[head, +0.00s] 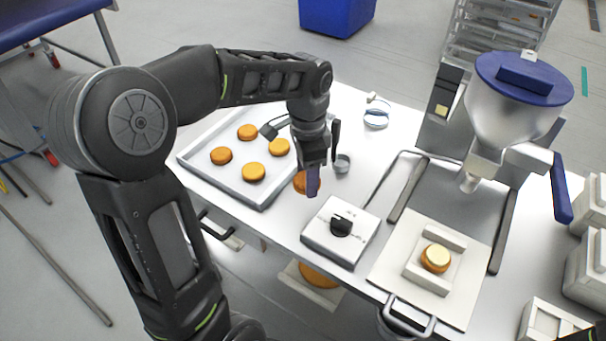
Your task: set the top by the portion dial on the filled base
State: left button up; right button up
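The portion dial (341,231), a white box with a black knob, sits near the table's front edge. The top, an orange-brown round (300,181), is just behind it, partly hidden by my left gripper (312,188). The fingers point down at the round and overlap it; I cannot tell whether they grip it or whether it is lifted. The filled base (436,259), an orange round with a pale cream surface, sits in a white holder (427,277) on a cream board, right of the dial. My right gripper is not in view.
A metal tray (199,173) with several orange rounds lies at left. A hopper with a blue lid (522,75) and a nozzle stands behind the filled base. Pale containers (586,252) stand at right.

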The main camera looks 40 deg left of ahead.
pick_arm(q)
jog(key=w+d+f+n, duration=0.1)
jog(key=w+d+n, duration=0.1)
jog(key=w+d, duration=0.1)
jog(key=w+d+f+n, duration=0.2)
jog(key=d+n, duration=0.1)
jog(key=d, duration=0.1)
jog(key=w+d+f+n, duration=0.1)
jog(key=w+d+n, duration=0.1)
jog(key=w+d, duration=0.1)
jog(key=shift+w+d+f+n, duration=0.25)
jog(key=shift+w+d+n, duration=0.1)
jog(key=shift+d, duration=0.2)
jog(key=shift+w+d+f, duration=0.1)
jog(key=shift+d, duration=0.1)
